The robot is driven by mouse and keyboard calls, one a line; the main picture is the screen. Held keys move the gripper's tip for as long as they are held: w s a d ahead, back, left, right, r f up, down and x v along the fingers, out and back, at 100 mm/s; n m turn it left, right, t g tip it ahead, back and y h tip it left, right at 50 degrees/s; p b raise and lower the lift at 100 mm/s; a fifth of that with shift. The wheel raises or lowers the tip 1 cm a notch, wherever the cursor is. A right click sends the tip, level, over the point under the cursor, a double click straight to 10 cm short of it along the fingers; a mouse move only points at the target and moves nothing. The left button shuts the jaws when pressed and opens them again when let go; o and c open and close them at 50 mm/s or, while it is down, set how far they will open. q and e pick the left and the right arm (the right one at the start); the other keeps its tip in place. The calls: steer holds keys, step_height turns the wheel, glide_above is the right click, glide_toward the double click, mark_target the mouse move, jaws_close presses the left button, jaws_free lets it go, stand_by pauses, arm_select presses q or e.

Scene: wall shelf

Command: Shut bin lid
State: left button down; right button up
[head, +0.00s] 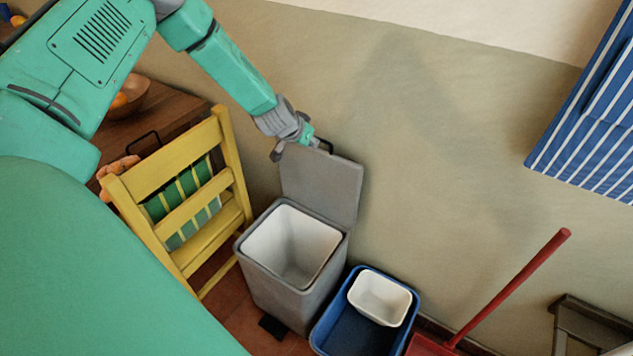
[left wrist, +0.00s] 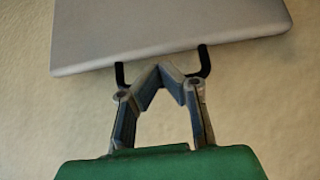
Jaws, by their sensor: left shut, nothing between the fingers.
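The grey bin (head: 282,295) stands on the floor with its lid (head: 325,187) raised upright at the back, near the wall. The white inside of the bin shows. A black handle (head: 323,145) sits at the lid's top edge. My left gripper (head: 291,141) is at that top edge, next to the handle. In the left wrist view the lid (left wrist: 170,25) fills the top, and my left gripper (left wrist: 160,73) is shut and empty, between the two ends of the handle (left wrist: 205,62). I cannot tell whether the fingers touch it. My right gripper is not in view.
A yellow chair (head: 165,170) stands left of the bin. A blue tub (head: 345,332) with a white container (head: 381,298) is on its right, then a red dustpan with a long handle (head: 510,285). A striped blue cloth (head: 590,120) hangs at the right. The wall above is bare.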

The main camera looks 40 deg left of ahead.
arm_select(q)
steer(key=shift+f, duration=0.35)
stand_by(0.5)
steer(key=shift+s+d+f+p, duration=0.1)
steer(key=shift+s+p, duration=0.1)
steer(key=shift+s, duration=0.8)
steer(key=shift+s+d+p, duration=0.1)
steer(key=shift+s+p, duration=0.05)
steer(key=shift+s, duration=0.8)
steer(key=shift+s+d+f+p, duration=0.1)
steer(key=shift+s+p, duration=0.1)
steer(key=shift+s, duration=0.8)
steer(key=shift+r, duration=0.15)
step_height(320, 180, up, 10)
steer(key=p, duration=0.8)
steer(key=shift+p, duration=0.4)
